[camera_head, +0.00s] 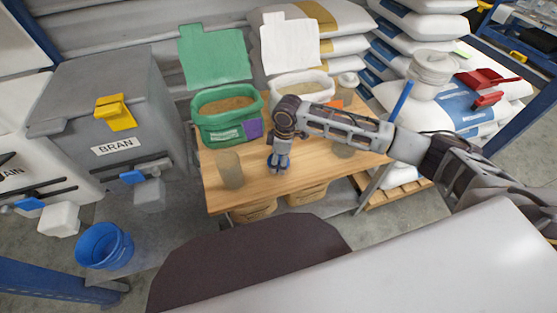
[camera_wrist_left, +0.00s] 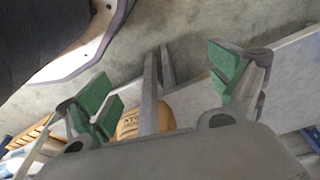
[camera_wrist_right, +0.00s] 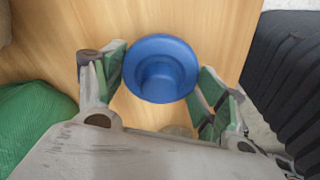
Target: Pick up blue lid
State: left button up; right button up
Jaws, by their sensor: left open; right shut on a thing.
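The blue lid (camera_wrist_right: 160,68) is a round disc with a raised middle, seen over the wooden table in the right wrist view. My right gripper (camera_head: 278,166) points down at the table's middle. It is shut on the lid, with a green-padded finger at each side of it. In the head view only a bit of blue shows at the fingertips, so the lid's height above the table is hard to tell. My left gripper (camera_wrist_left: 165,88) is open and empty over the floor in the left wrist view; it does not show in the head view.
The wooden table (camera_head: 215,195) holds a clear cup (camera_head: 230,170), an open green bin (camera_head: 213,134) and an open white bin (camera_head: 285,86). A grey BRAN hopper (camera_head: 70,90) stands at left, with a blue bucket (camera_head: 104,246) on the floor. Stacked sacks (camera_head: 410,25) stand at right.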

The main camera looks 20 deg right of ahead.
pick_arm(q)
jog(key=s+a+f+p, duration=0.3)
jog(key=a+f, duration=0.1)
jog(key=f, duration=0.6)
jog(key=shift+s+t+p, duration=0.3)
jog(key=shift+s, duration=0.1)
pick_arm(e)
notch_tip(320, 180, up, 17)
pick_arm(q)
jog(key=shift+a+r, duration=0.1)
jog(key=shift+r, duration=0.15)
pick_arm(e)
jog(key=shift+r, duration=0.15)
